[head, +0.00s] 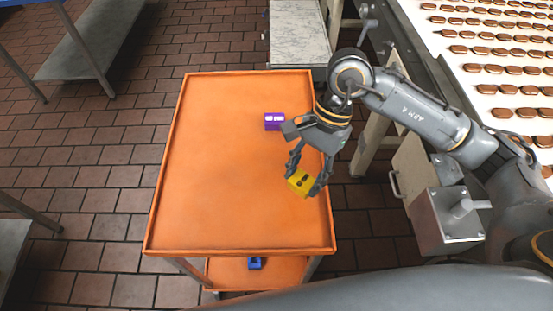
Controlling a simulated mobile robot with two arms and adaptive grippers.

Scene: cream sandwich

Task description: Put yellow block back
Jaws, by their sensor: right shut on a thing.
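The yellow block (299,182) is between the fingers of my right gripper (306,180), which is shut on it. The block looks tilted and is over the right side of the orange table (220,170). I cannot tell whether it touches the tabletop. A purple block (274,121) sits on the tabletop, just left of my right gripper's wrist and apart from the yellow block. My left gripper does not show.
A blue block (255,263) lies on the table's lower shelf. A conveyor with rows of brown sandwiches (490,69) runs at the right. A grey bench (300,35) stands behind the table. The tabletop's left and middle are clear.

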